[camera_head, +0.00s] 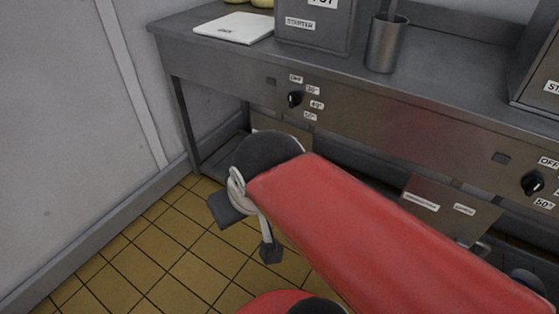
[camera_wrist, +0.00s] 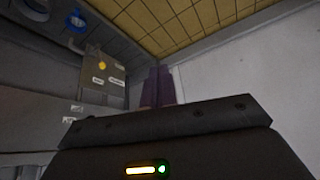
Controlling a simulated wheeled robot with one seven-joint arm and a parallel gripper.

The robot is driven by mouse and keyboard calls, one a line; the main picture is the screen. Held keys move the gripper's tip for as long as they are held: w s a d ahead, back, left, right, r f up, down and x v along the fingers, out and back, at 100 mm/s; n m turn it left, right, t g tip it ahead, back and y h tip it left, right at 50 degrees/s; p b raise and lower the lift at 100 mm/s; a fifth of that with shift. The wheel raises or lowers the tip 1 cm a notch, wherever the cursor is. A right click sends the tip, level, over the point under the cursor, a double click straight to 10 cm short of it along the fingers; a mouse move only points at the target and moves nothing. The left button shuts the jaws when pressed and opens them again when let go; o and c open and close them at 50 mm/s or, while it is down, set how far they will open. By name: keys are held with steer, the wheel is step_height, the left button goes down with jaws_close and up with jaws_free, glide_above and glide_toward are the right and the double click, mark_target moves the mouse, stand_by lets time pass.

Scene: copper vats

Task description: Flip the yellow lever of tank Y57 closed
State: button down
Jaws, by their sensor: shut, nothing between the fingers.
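The wrist view shows a small yellow round part (camera_wrist: 102,65) on a grey-brown panel (camera_wrist: 90,82) with white labels. It may be the yellow lever, but it is too small to tell its position or read the tank name. In the head view a grey box (camera_head: 312,35) on the counter has a "STARTER" label and a cut-off label ending in what looks like 57. No yellow lever shows there. My gripper (camera_wrist: 160,75) is shut and empty, to the right of the panel in the wrist view and apart from it. The head view does not show its fingertips clearly.
A steel counter (camera_head: 205,52) runs along the back, with black knobs (camera_head: 294,99) (camera_head: 533,183) on its front. Blue round parts (camera_wrist: 75,22) are near the panel. A grey wall (camera_head: 60,130) borders the left.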

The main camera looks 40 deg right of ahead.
stand_by(0.3)
steer(key=w+d+f+m+y+b, duration=0.1)
steer(key=w+d+f+m+y, duration=0.2)
steer(key=w+d+f+m, duration=0.35)
steer(key=w+d+f+m+y+b, duration=0.1)
steer(key=w+d+f+m+y, duration=0.3)
steer(key=w+m, duration=0.45)
steer(key=d+f+m+t+h, duration=0.1)
steer(key=d+f+m+t, duration=0.1)
steer(key=d+f+m, duration=0.3)
steer(key=d+f+m+t+h+b, duration=0.1)
steer(key=d+f+m, duration=0.5)
steer(key=d, duration=0.6)
steer(key=d+f+m+t+h, duration=0.2)
steer(key=d+f+m+t, duration=0.3)
steer(key=d+m, duration=0.2)
steer(key=shift+d+f+h+b, duration=0.2)
steer(key=shift+d+h+b, duration=0.15)
steer(key=shift+d, duration=0.75)
steer(key=x, duration=1.4)
